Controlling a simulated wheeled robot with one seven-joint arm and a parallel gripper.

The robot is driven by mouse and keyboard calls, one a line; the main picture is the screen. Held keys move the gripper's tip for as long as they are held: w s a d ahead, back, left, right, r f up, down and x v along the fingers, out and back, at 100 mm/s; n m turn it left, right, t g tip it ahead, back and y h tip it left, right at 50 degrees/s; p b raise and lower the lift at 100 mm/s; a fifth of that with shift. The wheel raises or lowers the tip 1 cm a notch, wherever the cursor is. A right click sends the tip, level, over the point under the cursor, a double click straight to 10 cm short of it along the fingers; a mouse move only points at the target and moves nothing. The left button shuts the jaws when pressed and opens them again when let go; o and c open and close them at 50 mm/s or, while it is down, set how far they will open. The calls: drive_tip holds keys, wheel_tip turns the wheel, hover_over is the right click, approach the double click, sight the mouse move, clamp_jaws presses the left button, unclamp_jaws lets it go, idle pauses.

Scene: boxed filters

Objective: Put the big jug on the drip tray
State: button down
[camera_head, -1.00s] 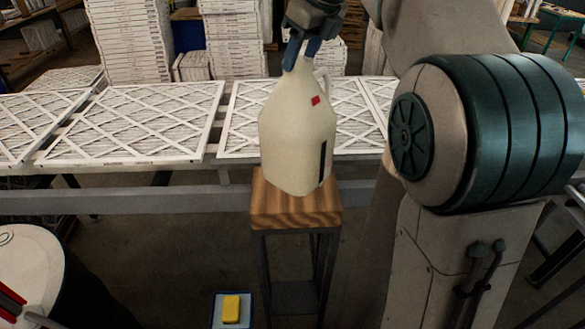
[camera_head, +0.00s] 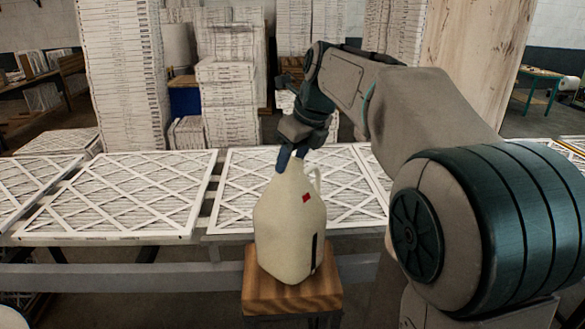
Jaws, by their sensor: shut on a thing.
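The big jug (camera_head: 285,225) is cream-coloured with a small red mark, a dark vertical strip and a side handle near its top. It is upright, over or on a wooden-topped stool (camera_head: 290,296); I cannot tell whether its base touches the wood. My gripper (camera_head: 290,160) is at the jug's neck from above, its blue fingers shut on it. The drip tray is not clearly in view now.
A long table with framed filters (camera_head: 120,195) runs behind the jug. Stacks of boxed filters (camera_head: 122,75) stand behind it. My arm fills the right side. Floor below the table is mostly out of view.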

drive_tip(key=shift+f, duration=1.2)
drive_tip(key=shift+f, duration=0.15)
drive_tip(key=c, duration=0.7)
unclamp_jaws()
drive_tip(key=shift+d+r, duration=0.1)
drive_tip(key=shift+r, duration=0.35)
drive_tip(key=v, duration=1.1)
drive_tip(key=shift+s+d+r, duration=0.1)
drive_tip(key=shift+s, duration=0.05)
